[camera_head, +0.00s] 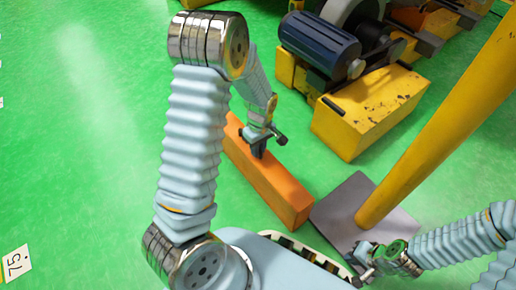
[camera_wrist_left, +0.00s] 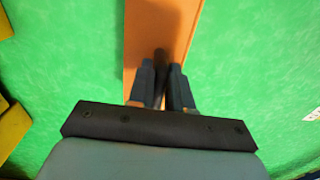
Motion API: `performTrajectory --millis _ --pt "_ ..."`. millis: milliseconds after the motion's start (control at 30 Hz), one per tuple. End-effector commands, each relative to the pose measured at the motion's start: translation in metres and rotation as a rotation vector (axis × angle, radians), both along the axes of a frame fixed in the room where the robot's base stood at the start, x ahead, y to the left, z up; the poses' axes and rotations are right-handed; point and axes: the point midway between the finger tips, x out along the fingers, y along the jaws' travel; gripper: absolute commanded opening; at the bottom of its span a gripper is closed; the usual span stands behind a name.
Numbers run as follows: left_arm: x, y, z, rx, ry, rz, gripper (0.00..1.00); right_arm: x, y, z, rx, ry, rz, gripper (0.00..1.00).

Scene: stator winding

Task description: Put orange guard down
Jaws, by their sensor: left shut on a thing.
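The orange guard (camera_head: 285,195) is a long box-like bar that lies low over the green floor, running diagonally in the head view. It also shows in the left wrist view (camera_wrist_left: 150,35), beneath the fingers. My left gripper (camera_head: 258,150) is over the guard's upper middle, its fingers shut on a dark handle-like part (camera_wrist_left: 161,65). Whether the guard's underside touches the floor I cannot tell. My right gripper (camera_head: 365,262) is at the lower right, by the grey base plate, away from the guard. Its fingers are too small to read.
A yellow post (camera_head: 440,125) rises from a grey plate (camera_head: 335,215) right of the guard. A yellow machine (camera_head: 365,110) with a blue motor (camera_head: 318,45) stands behind it. The green floor (camera_head: 80,130) is clear at left. A floor marker (camera_head: 15,263) is at lower left.

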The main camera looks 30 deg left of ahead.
Motion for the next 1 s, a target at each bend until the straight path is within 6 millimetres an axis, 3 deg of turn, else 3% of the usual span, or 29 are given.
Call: performTrajectory --millis 200,233,367,733,1000 --pt "0.0 0.0 -0.001 0.001 -0.001 0.0 0.0 0.0 0.0 -0.001 0.0 0.0 0.0 0.0" --pt "0.0 0.0 -0.001 0.0 0.0 0.001 0.24 0.0 0.0 0.0 0.0 0.0 0.0 0.0" --pt "0.0 0.0 0.0 0.0 0.0 0.001 0.44 0.0 0.0 0.0 0.0 0.0 0.0 0.0" --pt "0.001 0.0 0.007 0.001 -0.001 0.001 0.45 0.0 0.0 0.003 0.0 0.0 0.0 0.0" --pt "0.004 -0.001 0.065 0.0 -0.005 0.0 0.45 -0.001 0.0 0.022 0.001 0.003 0.002 0.0"
